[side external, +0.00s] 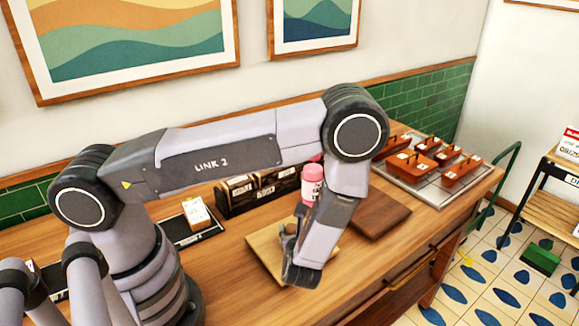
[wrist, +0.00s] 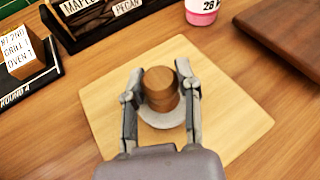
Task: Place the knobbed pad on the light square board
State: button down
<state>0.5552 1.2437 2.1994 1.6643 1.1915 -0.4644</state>
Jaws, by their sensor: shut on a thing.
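The knobbed pad shows in the wrist view as a brown round wooden knob (wrist: 159,88) above a pale grey round base (wrist: 164,118). My gripper (wrist: 161,92) is shut on the knob, one finger on each side. The pad is over the light square board (wrist: 235,120), near its middle; I cannot tell whether the base touches the board. In the side external view my gripper (side external: 290,245) points down over the light board (side external: 265,243), and my arm hides most of the pad.
A dark wooden board (side external: 380,212) lies right of the light board. A pink-and-white jar (side external: 312,184) and a dark labelled box (side external: 240,192) stand behind. A metal tray (side external: 425,186) with several orange-brown blocks is at far right.

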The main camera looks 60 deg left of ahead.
jog(key=shift+f, duration=0.1)
jog(key=c, duration=0.8)
grip_release()
